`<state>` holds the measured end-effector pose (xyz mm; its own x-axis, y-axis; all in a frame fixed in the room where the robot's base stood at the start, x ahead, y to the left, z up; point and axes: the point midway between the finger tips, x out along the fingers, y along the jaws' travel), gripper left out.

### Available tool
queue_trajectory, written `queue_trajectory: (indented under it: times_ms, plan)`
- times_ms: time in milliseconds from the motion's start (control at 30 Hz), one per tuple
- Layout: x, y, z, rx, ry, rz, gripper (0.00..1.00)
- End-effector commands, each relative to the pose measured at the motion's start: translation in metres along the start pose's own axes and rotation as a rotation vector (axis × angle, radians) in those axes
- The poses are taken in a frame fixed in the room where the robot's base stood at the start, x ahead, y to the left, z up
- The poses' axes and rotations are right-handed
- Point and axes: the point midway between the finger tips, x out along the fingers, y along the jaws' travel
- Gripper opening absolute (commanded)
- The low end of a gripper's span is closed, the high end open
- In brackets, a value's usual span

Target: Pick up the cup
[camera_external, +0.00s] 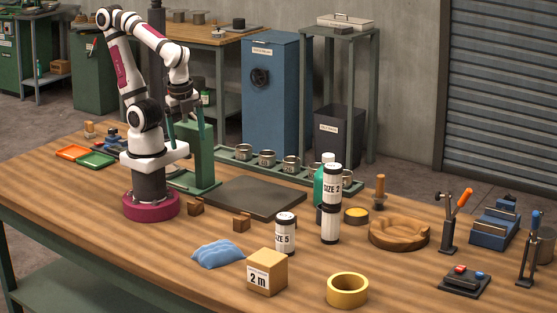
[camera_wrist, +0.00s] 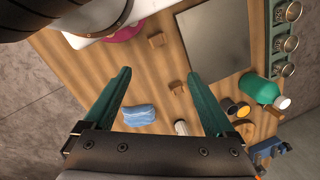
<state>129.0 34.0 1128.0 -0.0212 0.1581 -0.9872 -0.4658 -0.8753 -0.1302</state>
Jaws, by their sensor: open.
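Several grey metal cups stand in a row in a green rack (camera_external: 224,153) behind the dark plate. The left cup (camera_external: 240,153), a middle cup (camera_external: 267,157) and another cup (camera_external: 291,165) show clearly in the external view; the right end of the row is partly hidden by bottles. In the wrist view, cups (camera_wrist: 280,43) lie along the upper right edge. My gripper (camera_external: 186,133) has green fingers spread apart with nothing between them. It hangs above the table, left of the cups and apart from them. It also shows in the wrist view (camera_wrist: 159,73).
A dark flat plate (camera_external: 257,197) lies before the rack. A green bottle (camera_external: 320,185), a "SIZE 2" canister (camera_external: 332,185) and a "SIZE 5" canister (camera_external: 285,232) stand to its right. A blue cloth (camera_external: 218,254), a "2 m" box (camera_external: 267,272) and yellow tape (camera_external: 347,289) lie in front.

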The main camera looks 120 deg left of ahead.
Motion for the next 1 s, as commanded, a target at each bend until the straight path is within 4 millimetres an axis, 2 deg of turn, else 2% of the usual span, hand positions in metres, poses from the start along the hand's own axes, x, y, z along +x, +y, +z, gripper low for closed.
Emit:
queue_trajectory:
  times_ms: [200,267,300,467,567,667,767,800,867,900,967,1000]
  plan:
    - [0.0,0.0,0.0,0.0,0.0,0.0,0.9]
    - [0.0,0.0,0.0,0.0,0.0,0.0,0.99]
    - [0.0,0.0,0.0,0.0,0.0,0.0,1.0]
    - [0.0,0.0,0.0,0.0,0.0,0.0,1.0]
    - [-0.003,-0.009,-0.004,-0.058,-0.006,0.01,1.0]
    - [-0.011,-0.051,-0.013,-0.273,-0.021,0.045,1.0]
    - [-0.01,-0.127,-0.005,-0.606,-0.036,0.096,1.0]
    - [-0.004,-0.162,0.008,-0.749,-0.039,0.115,1.0]
    - [0.011,-0.213,0.044,-0.971,-0.043,0.141,1.0]
    - [0.024,-0.242,0.077,-1.117,-0.044,0.156,1.0]
    - [0.045,-0.276,0.134,-1.321,-0.042,0.173,1.0]
    - [0.06,-0.289,0.172,-1.439,-0.041,0.181,1.0]
